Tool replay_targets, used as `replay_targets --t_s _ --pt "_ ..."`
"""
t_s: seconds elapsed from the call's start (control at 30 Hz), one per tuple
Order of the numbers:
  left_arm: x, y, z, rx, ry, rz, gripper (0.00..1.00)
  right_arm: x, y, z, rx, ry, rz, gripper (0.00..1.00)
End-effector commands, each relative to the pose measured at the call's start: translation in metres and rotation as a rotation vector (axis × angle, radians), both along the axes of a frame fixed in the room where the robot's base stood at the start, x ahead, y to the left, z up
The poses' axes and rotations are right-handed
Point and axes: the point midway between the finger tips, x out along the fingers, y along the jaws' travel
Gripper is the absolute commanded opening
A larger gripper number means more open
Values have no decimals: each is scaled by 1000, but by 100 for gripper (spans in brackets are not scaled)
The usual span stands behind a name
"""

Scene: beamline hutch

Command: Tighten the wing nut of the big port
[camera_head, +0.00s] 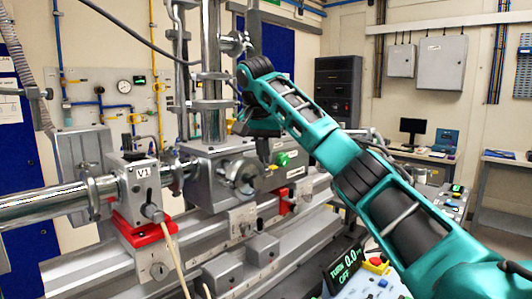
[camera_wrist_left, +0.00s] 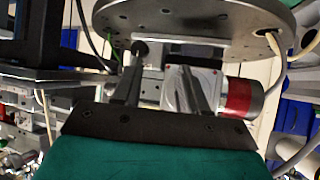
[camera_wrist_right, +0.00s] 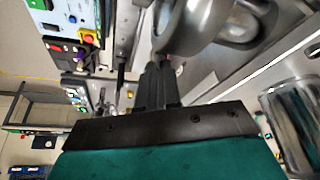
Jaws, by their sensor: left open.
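The big port (camera_head: 243,174) is a round metal flange on the front of the grey chamber (camera_head: 207,190). Its wing nut is too small or hidden to make out. My right gripper (camera_head: 263,155) points down beside the port's upper right edge. In the right wrist view, its fingers (camera_wrist_right: 156,66) lie close together, with their tips near the rounded metal port (camera_wrist_right: 192,22); nothing shows clearly between them, and contact cannot be told. My left gripper is outside the head view. In the left wrist view, its fingers (camera_wrist_left: 160,85) are wide apart, in front of a silver-and-red cylinder (camera_wrist_left: 238,98).
A display (camera_head: 344,264) reads TURN 0.0 OFF above a control panel (camera_head: 372,286). Left of the chamber, a V1 valve (camera_head: 140,182) sits on the beam pipe (camera_head: 45,208). In the left wrist view, a drilled metal disc (camera_wrist_left: 200,20) hangs close above the fingers.

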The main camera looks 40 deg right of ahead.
Motion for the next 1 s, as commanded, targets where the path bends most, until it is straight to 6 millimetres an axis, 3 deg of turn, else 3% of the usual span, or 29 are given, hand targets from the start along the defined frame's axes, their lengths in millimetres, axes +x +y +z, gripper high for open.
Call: replay_targets --t_s 0.6,1.0 --pt "-3 0 -2 0 7 0 43 6 2 3 1 -7 -582 0" --pt "-3 0 -2 0 7 0 43 8 2 2 4 -6 -774 0"
